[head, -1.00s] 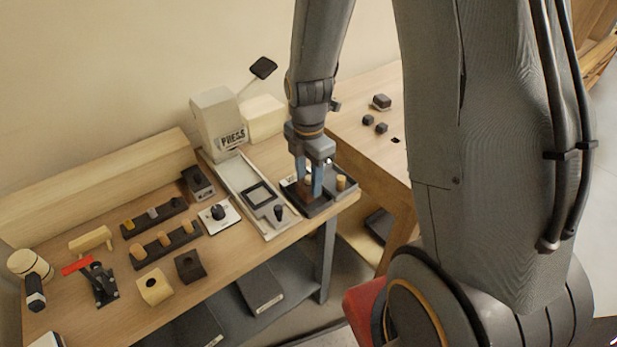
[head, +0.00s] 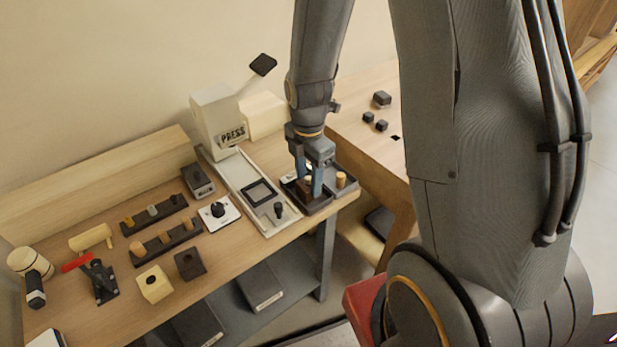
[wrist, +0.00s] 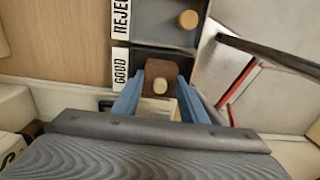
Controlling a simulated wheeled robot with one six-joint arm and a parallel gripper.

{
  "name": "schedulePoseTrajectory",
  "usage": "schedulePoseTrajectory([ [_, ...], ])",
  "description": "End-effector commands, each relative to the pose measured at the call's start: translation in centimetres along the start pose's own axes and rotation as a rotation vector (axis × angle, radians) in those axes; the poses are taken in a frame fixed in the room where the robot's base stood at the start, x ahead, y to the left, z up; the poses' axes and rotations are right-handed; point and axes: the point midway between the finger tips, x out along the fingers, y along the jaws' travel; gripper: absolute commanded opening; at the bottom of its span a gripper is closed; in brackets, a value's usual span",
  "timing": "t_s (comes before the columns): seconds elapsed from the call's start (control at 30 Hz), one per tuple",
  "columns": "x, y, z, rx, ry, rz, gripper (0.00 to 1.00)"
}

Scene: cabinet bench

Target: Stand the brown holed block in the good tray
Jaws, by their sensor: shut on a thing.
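My gripper (head: 310,188) points down over the dark good tray (wrist: 150,57) and is shut on the brown holed block (wrist: 161,71). In the wrist view the block sits between the two blue fingers, beside the GOOD label (wrist: 120,68). A pale round peg end shows in its hole. The block looks upright and low in the tray; I cannot tell whether it touches the tray floor. In the head view the fingers hide most of the block.
The reject tray (wrist: 150,12) adjoins the good tray and holds a tan peg (wrist: 188,19). The press (head: 219,118) and its pale base plate stand to the left. Peg racks (head: 166,243) and loose blocks lie farther left on the bench.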

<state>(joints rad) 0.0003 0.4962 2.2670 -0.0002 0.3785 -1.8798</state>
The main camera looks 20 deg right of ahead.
Motion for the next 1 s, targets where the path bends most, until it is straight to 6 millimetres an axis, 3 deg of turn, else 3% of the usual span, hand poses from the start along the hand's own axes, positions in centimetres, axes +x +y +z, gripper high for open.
schedulePoseTrajectory([
  [0.8,0.6,0.02,0.01,0.0,0.0,0.0,0.16],
  [0.83,0.6,0.02,0.01,0.0,0.0,0.0,0.42],
  [0.93,0.6,0.01,0.0,0.0,0.0,0.0,0.59],
  [1.0,0.6,0.01,0.0,0.0,0.0,0.0,0.61],
])
